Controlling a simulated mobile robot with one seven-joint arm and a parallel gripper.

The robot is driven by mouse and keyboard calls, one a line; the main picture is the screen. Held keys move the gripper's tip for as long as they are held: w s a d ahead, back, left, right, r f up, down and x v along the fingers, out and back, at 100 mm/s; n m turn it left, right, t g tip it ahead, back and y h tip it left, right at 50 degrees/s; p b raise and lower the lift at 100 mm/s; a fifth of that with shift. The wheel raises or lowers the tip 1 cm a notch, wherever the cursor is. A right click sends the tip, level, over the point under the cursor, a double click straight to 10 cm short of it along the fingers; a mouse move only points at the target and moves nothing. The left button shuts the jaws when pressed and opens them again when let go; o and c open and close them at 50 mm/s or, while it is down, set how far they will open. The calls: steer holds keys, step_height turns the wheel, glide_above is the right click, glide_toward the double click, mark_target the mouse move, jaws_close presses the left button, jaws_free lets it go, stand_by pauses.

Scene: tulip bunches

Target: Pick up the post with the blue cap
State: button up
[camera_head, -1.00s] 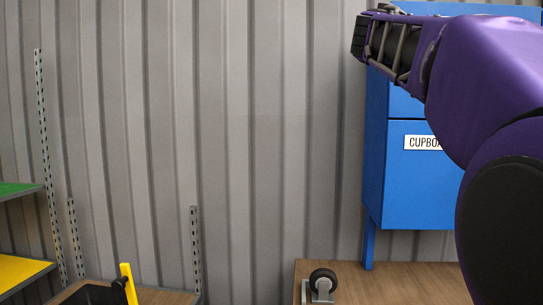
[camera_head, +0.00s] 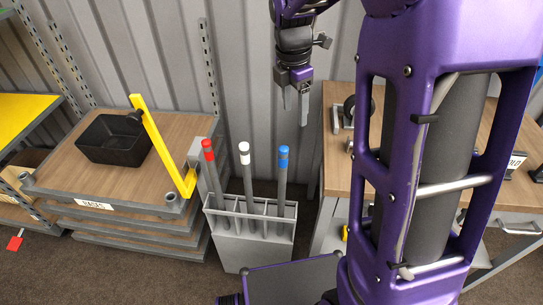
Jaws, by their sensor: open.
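The post with the blue cap (camera_head: 283,173) stands upright in the right part of a grey rack (camera_head: 253,253) on the floor. The white-capped post (camera_head: 246,170) stands in the middle of the rack and the red-capped post (camera_head: 213,175) at its left. My gripper (camera_head: 295,103) is open and empty, pointing down. It is above and slightly right of the blue cap in the picture, apart from it. The lower ends of the posts are hidden inside the rack.
Left of the rack stands a wooden-topped stack (camera_head: 75,178) with a black bin (camera_head: 113,140) and a yellow upright bar (camera_head: 158,142). A wooden bench (camera_head: 341,180) with a caster (camera_head: 352,110) is at the right. Corrugated wall (camera_head: 245,60) closes the back.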

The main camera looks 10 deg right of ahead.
steer(key=shift+n+g+y, duration=0.3)
steer(key=shift+n+y, duration=0.2)
steer(key=shift+n, duration=0.3)
steer(key=a+f, duration=0.2)
steer(key=f, duration=0.1)
steer(key=shift+s+a+f, duration=0.15)
steer(key=shift+s+a, duration=0.25)
steer(key=b, duration=0.2)
glide_toward(283, 167)
steer(key=f, duration=0.5)
steer(key=shift+w, duration=0.4)
steer(key=shift+w+d+f+b, duration=0.1)
steer(key=shift+f+b, duration=0.2)
steer(key=shift+f, duration=1.35)
steer(key=shift+w+d+f+b, duration=0.1)
steer(key=shift+f+b, duration=0.2)
steer(key=shift+f, duration=1.3)
jaws_close()
